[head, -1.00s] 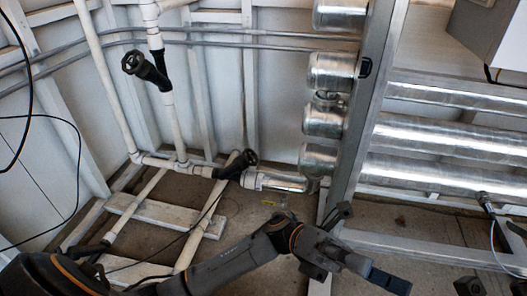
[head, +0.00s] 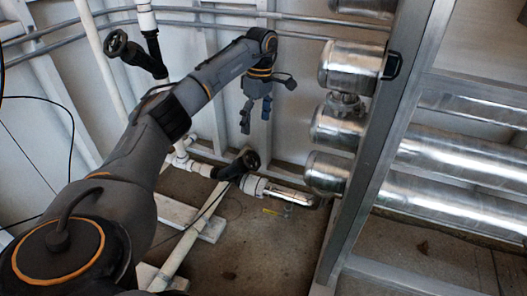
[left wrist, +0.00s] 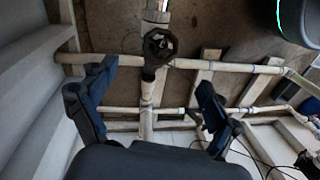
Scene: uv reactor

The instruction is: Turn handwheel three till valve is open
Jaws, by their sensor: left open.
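Two black handwheels on white pipes show in the head view: an upper-left handwheel (head: 117,42) and a lower handwheel (head: 251,160) beside the silver pipe end. I see no numbers, so I cannot tell which is handwheel three. My left gripper (head: 255,120) is open and empty, pointing down above the lower handwheel and apart from it. In the left wrist view, a handwheel (left wrist: 160,43) on a black valve body lies just beyond the spread fingertips of my left gripper (left wrist: 156,77), roughly centred between them. My right gripper is not in view.
Large silver cylinders (head: 350,68) and a grey metal post (head: 385,150) stand right of the left gripper. White pipes (head: 180,235) run along the floor. A wall with thin horizontal pipes is behind. Thin black cables hang at the left.

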